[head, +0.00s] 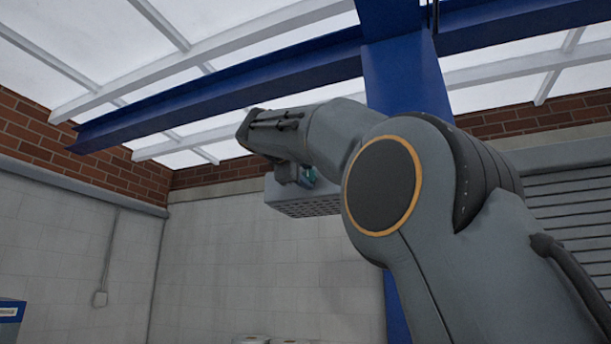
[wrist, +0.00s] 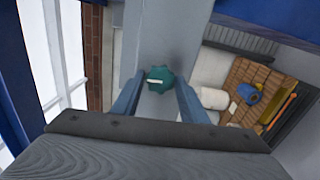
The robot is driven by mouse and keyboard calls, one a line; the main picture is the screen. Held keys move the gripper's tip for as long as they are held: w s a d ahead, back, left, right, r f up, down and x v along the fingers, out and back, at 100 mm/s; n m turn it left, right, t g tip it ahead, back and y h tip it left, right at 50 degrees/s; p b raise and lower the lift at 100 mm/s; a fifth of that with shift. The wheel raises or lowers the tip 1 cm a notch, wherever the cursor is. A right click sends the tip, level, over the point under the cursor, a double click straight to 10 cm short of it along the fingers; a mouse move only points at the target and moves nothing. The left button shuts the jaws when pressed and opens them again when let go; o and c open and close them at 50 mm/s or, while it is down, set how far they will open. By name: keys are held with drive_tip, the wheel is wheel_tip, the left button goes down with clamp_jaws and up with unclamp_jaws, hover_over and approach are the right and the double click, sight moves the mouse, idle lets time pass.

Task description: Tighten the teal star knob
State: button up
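The teal star knob (wrist: 164,74) is on a pale grey surface in the wrist view, with a small white mark on its face. My gripper (wrist: 160,84) is over it, one bluish finger on the left and one on the right. The fingers look apart, with the knob framed between their tips. I cannot tell whether either finger touches it. In the head view a bit of the teal knob (head: 308,176) shows beside my gripper (head: 290,174), at a grey box with a perforated underside (head: 305,206). My gripper hides most of the knob there.
A blue steel column (head: 400,70) and beam (head: 230,90) stand close to my arm. Far below in the wrist view are a wooden pallet (wrist: 245,75) and white rolls (wrist: 212,98). A shuttered door (head: 570,215) is at the right.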

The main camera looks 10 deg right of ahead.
drive_tip(key=shift+o, duration=1.4)
drive_tip(key=b+v, duration=0.2)
drive_tip(key=v, duration=0.5)
drive_tip(key=shift+s+a, duration=0.25)
drive_tip(key=shift+s, duration=0.05)
drive_tip(key=w+d+f+g+y, duration=0.1)
drive_tip(key=w+f+g+y, duration=0.15)
drive_tip(key=f, duration=1.45)
drive_tip(key=w+f+g+y, duration=0.2)
drive_tip(key=w+f+y, duration=0.15)
drive_tip(key=f, duration=1.35)
drive_tip(key=s+d+f+m+g, duration=0.1)
drive_tip(key=s+f, duration=0.1)
drive_tip(key=f, duration=0.5)
drive_tip(key=s+d+f+m+g+y, duration=0.1)
drive_tip(key=s+f+g, duration=0.15)
drive_tip(key=f, duration=0.55)
drive_tip(key=s+d+f+m+g, duration=0.1)
drive_tip(key=s+f, duration=0.2)
drive_tip(key=f, duration=0.4)
drive_tip(key=s+d+f+m+g+y, duration=0.1)
drive_tip(key=s+f+m+g+y, duration=0.2)
drive_tip(key=s+f, duration=2.2)
drive_tip(key=s+m+g, duration=0.2)
drive_tip(key=m, duration=0.3)
drive_tip(key=shift+s+f+y, duration=0.15)
drive_tip(key=shift+f+y, duration=0.1)
drive_tip(key=shift+y, duration=0.05)
